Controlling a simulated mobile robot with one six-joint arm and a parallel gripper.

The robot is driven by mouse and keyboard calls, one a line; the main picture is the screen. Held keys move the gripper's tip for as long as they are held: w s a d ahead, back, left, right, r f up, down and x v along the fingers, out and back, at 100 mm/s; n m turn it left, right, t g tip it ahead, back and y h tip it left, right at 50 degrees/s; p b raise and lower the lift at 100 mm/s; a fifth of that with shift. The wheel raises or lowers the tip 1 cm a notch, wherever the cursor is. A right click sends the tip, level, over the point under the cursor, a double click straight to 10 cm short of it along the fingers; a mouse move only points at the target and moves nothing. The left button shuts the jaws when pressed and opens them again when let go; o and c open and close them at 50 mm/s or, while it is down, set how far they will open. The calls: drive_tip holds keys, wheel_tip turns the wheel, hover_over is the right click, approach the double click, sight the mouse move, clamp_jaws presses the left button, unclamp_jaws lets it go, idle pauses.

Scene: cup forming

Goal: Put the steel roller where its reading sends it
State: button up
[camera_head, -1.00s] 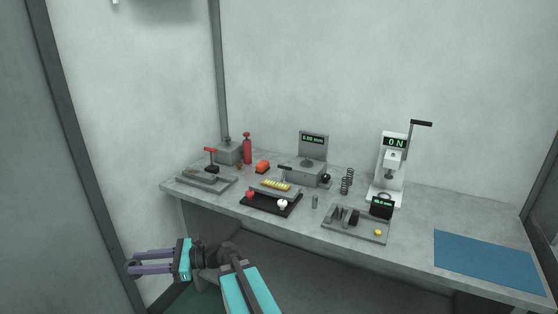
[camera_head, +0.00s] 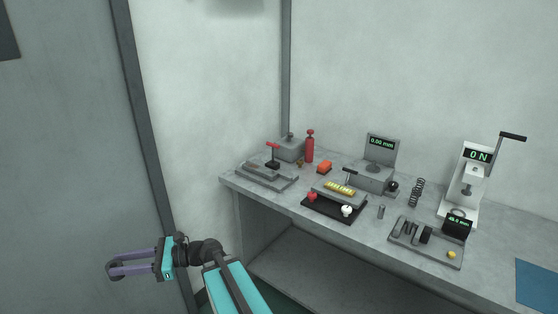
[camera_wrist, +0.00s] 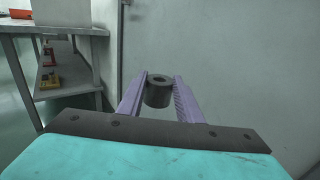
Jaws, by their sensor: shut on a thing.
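My gripper (camera_wrist: 158,92) is shut on a short dark grey cylinder with a hole through its top, which looks like the steel roller (camera_wrist: 158,97). The roller sits between the fingertips, well clear of the bench. In the head view my gripper (camera_head: 114,268) is at the lower left, left of the bench, and the roller is too small there to make out clearly. A display stand (camera_head: 381,142) on the bench reads 0.00 mm. A white press with a crank (camera_head: 466,188) reads 0 N. A small dark display (camera_head: 458,223) has green digits too small to read surely.
The grey bench (camera_head: 300,222) holds a black tray (camera_head: 325,212) with a red and a white knob, a grey tray (camera_head: 412,249), a spring (camera_head: 417,192), a small upright pin (camera_head: 381,211), a red bottle (camera_head: 309,147) and a blue mat (camera_head: 538,285). A shelf unit (camera_wrist: 65,92) stands left in the wrist view.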

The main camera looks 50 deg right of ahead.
drive_tip(key=shift+a, duration=0.3)
drive_tip(key=w+d+r+m+t+h+b, duration=0.1)
drive_tip(key=w+d+m+t+h, duration=0.25)
drive_tip(key=d, duration=0.55)
drive_tip(key=w+d+r+m+t+h, duration=0.15)
drive_tip(key=d+h, duration=0.25)
drive_tip(key=d, duration=0.5)
drive_tip(key=s+d+r+m+h+b, duration=0.1)
drive_tip(key=s+d+m+h, duration=0.3)
drive_tip(key=d, duration=0.7)
drive_tip(key=s+d+r+m+h, duration=0.1)
drive_tip(key=d+r+m+h, duration=0.15)
drive_tip(key=d+h, duration=0.6)
drive_tip(key=s+d+m+h+b, duration=0.1)
drive_tip(key=s+d+m+h, duration=0.3)
drive_tip(key=d, duration=1)
drive_tip(key=s+d+r+m+g+h, duration=0.2)
drive_tip(key=s+d+m+g, duration=0.2)
drive_tip(key=s+d, duration=0.3)
drive_tip(key=s+d+r+m+g+h, duration=0.1)
drive_tip(key=s+d+m+g+h, duration=0.2)
drive_tip(key=s+d, duration=0.5)
drive_tip(key=s+d+r+m+g+h+b, duration=0.1)
drive_tip(key=s+d+g, duration=0.5)
drive_tip(key=s, duration=0.9)
drive_tip(key=d+r+m+h, duration=0.1)
drive_tip(key=d+m+h, duration=0.1)
drive_tip(key=m, duration=0.1)
drive_tip(key=shift+s+r+m, duration=0.3)
drive_tip(key=shift+r+m, duration=0.05)
